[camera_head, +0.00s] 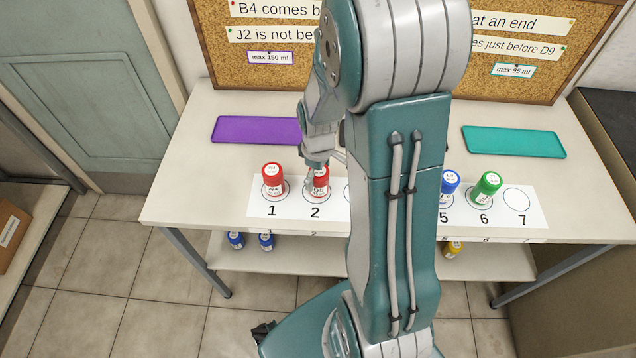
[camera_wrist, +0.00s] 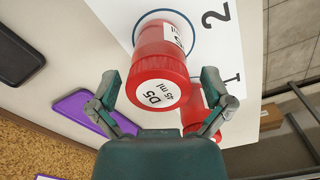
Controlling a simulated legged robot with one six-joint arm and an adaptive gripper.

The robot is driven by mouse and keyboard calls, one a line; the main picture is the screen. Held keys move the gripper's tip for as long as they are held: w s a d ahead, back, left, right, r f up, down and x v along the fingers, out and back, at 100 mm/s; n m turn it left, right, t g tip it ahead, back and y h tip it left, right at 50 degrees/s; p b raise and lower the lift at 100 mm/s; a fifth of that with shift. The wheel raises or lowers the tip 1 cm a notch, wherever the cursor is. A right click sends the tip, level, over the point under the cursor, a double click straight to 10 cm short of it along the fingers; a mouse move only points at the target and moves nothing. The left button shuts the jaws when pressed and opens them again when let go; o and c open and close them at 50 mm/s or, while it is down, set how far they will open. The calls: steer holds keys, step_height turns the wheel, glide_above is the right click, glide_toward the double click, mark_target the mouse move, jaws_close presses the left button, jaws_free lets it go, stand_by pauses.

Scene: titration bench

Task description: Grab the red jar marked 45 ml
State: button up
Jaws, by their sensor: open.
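The red jar marked D5, 45 ml (camera_wrist: 158,75), stands on spot 2 of the white numbered strip (camera_head: 335,208). In the head view the same jar (camera_head: 321,183) is partly covered by my gripper (camera_head: 322,163). In the wrist view my gripper (camera_wrist: 160,88) is open, with one finger on each side of the jar's lid. The lid label faces the camera. Whether the fingers touch the jar cannot be told. A second red jar (camera_head: 273,180) stands on spot 1. It also shows partly behind the right finger in the wrist view (camera_wrist: 192,119).
A blue jar (camera_head: 450,182) is by spot 5 and a green jar (camera_head: 486,188) on spot 6. Spot 7 is empty. A purple tray (camera_head: 255,130) and a teal tray (camera_head: 514,142) lie behind. My arm hides the strip's middle. More jars stand on the lower shelf (camera_head: 300,262).

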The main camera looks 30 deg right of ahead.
steer(key=shift+d+f, duration=0.1)
steer(key=shift+f, duration=0.45)
steer(key=shift+c, duration=0.3)
steer(key=c, duration=1)
steer(key=shift+r, duration=0.15)
steer(key=shift+c, duration=0.2)
